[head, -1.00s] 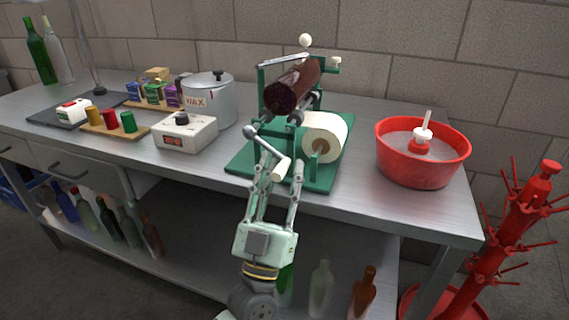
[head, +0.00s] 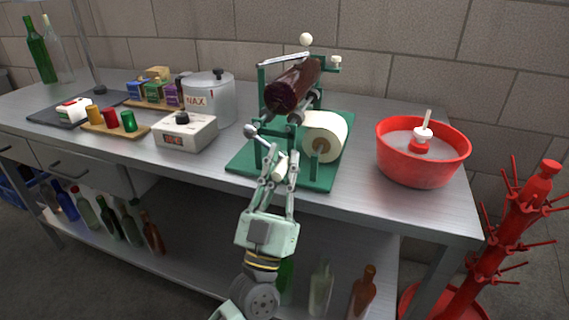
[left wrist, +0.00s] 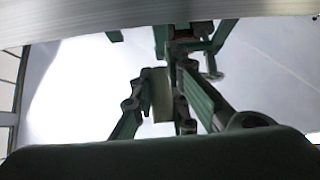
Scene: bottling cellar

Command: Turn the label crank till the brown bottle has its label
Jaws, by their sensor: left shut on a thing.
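The brown bottle (head: 292,88) lies tilted on the rollers of the green labelling machine (head: 240,161). Its visible side is plain dark brown. A cream label roll (head: 326,134) sits on the machine below it. The crank (head: 251,131) is at the front of the machine, with its cream handle (head: 279,169) low and toward me. My left gripper (head: 281,170) is shut on that handle, its fingers partly covering it. In the left wrist view the fingers (left wrist: 162,108) reach toward the machine. My right gripper is not in view.
A red basin (head: 424,160) stands to the right of the machine. A white box (head: 185,132) and a metal wax pot (head: 209,99) stand to the left. A red bottle tree (head: 510,235) is on the floor at right. Several bottles stand on the lower shelf.

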